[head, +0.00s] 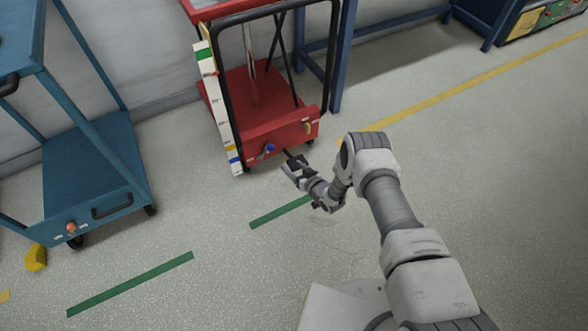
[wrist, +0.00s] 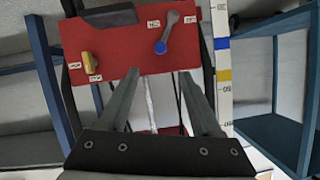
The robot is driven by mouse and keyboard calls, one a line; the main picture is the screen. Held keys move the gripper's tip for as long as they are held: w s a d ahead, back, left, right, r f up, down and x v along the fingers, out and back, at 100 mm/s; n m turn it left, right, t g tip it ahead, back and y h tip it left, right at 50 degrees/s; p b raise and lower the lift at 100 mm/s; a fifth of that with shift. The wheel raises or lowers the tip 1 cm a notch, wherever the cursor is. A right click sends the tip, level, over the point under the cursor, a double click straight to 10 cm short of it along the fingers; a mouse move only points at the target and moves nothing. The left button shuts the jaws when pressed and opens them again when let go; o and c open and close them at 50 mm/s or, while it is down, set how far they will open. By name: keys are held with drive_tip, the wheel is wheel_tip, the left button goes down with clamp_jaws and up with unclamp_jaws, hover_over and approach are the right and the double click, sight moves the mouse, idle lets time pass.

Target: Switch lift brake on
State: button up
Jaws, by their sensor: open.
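The red lift cart (head: 262,90) stands in front of my arm, with two controls on its low red front panel (head: 285,138). One is a blue-and-grey lever (head: 268,149), the other a yellow knob (head: 307,128). In the upside-down wrist view, the lever (wrist: 161,46) slants from its blue part to a grey end at upper right. The yellow knob (wrist: 89,62) is at left. Small labels beside both are hard to read, so I cannot tell which is the brake. My gripper (head: 290,164) is open and empty just before the panel; its fingers (wrist: 161,80) point toward the lever, apart from it.
A marked white scale (head: 222,108) runs up the cart's left side. A blue cart (head: 95,165) with an orange knob stands at left, a yellow block (head: 36,257) beside it. A blue frame (head: 340,60) stands behind. The floor at right is clear.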

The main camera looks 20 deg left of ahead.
drive_tip(key=shift+s+d+r, duration=0.1)
drive_tip(key=shift+s+d, duration=0.05)
drive_tip(key=shift+d, duration=0.05)
drive_tip(key=shift+r, duration=0.1)
idle(0.5)
